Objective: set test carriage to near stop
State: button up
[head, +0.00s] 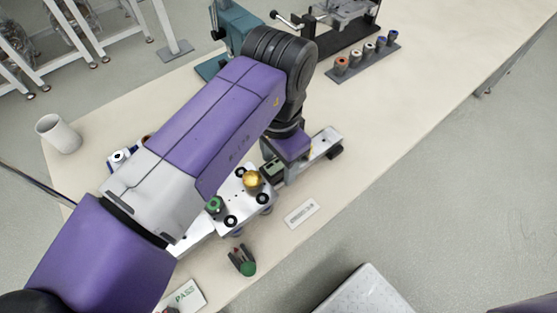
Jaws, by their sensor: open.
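A silver rail (325,143) runs diagonally across the table, with a black piece under its far right end. On it sits a plate that looks like the test carriage (236,189), with black round rollers, a gold knob (252,179) and a green knob (215,206). My gripper (277,176) is open and points down just right of the gold knob, over the rail. My purple arm hides the left part of the rail, and the fingertips are small and hard to make out. I cannot tell which end is the near stop.
A white cup (58,134) stands at the left. A small label plate (301,213), a green-and-black item (243,262) and a PASS card (184,297) lie along the front edge. A rack of small coloured rollers (364,62) and a teal press (236,27) stand at the back.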

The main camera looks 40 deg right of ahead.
grip_shut()
dwell(1.4)
